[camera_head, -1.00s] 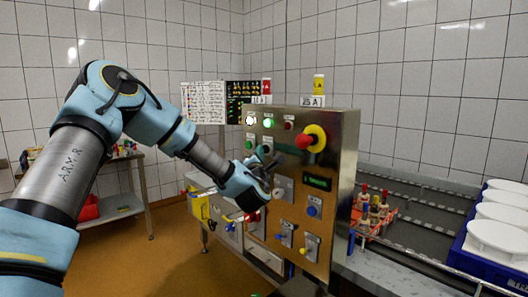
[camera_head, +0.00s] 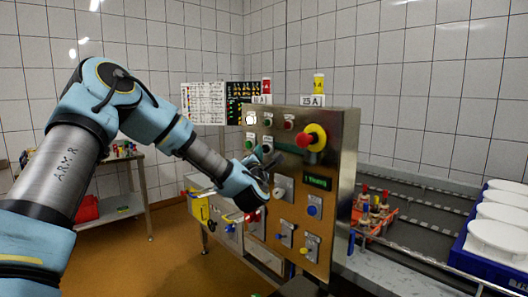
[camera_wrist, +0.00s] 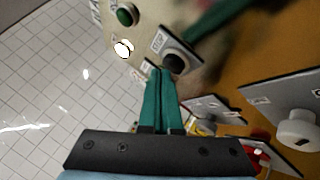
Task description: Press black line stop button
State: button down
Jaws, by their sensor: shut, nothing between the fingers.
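The control panel (camera_head: 290,200) stands upright in the middle of the head view. The black button (camera_wrist: 174,64) sits on a light plate in the wrist view, near the top centre. My gripper (camera_wrist: 160,72) is shut and empty, its teal fingers together. Its fingertips are right beside the black button's lower left edge in that view; I cannot tell whether they touch it. In the head view my gripper (camera_head: 270,165) is close to the panel's face and hides part of it. On the panel, a white lamp (camera_head: 251,119) is lit and the green lamp (camera_head: 268,122) looks dark.
A red knob on a yellow disc (camera_head: 316,138), a blue button (camera_head: 313,211) and several switches share the panel. A white knob (camera_wrist: 297,129) is close to my gripper at right in the wrist view. A conveyor with white moulds (camera_head: 497,236) lies at right.

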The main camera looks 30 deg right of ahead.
jog(key=shift+s+a, duration=0.1)
jog(key=shift+a, duration=0.3)
jog(key=shift+a, duration=0.1)
jog(key=shift+s+a+b, duration=0.25)
jog(key=shift+a+b, duration=0.05)
jog(key=shift+a, duration=0.9)
jog(key=shift+s+a+b, duration=0.2)
jog(key=shift+a+b, duration=0.05)
jog(key=shift+a, duration=0.9)
